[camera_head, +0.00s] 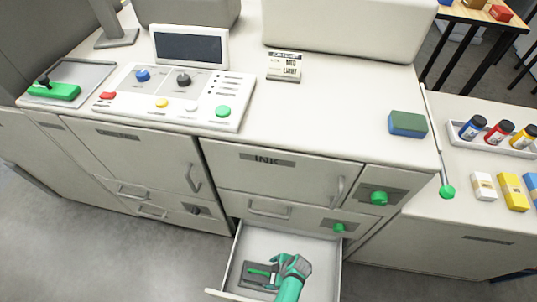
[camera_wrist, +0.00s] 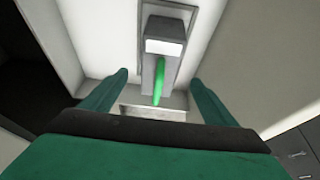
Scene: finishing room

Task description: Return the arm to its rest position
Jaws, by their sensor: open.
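My gripper (camera_head: 282,264) is over the open drawer (camera_head: 231,294) at the bottom of the head view. In the wrist view my gripper (camera_wrist: 159,78) has its two green fingers spread wide apart with nothing held between them. A dark grey item (camera_head: 250,281) with a green bar lies in the drawer, left of my gripper. The wrist view shows a grey block with a light top (camera_wrist: 165,38) and a green bar (camera_wrist: 159,80) in line with the gap between the fingers. I cannot tell how far below the fingers it is. My arm hides part of the drawer.
The cabinet front with the INK door (camera_head: 270,172) stands just behind the drawer. Green knobs (camera_head: 379,198) stick out at its right. The counter above holds a control panel (camera_head: 175,95) and a green-blue sponge (camera_head: 408,124). Grey floor (camera_head: 120,255) is free at left.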

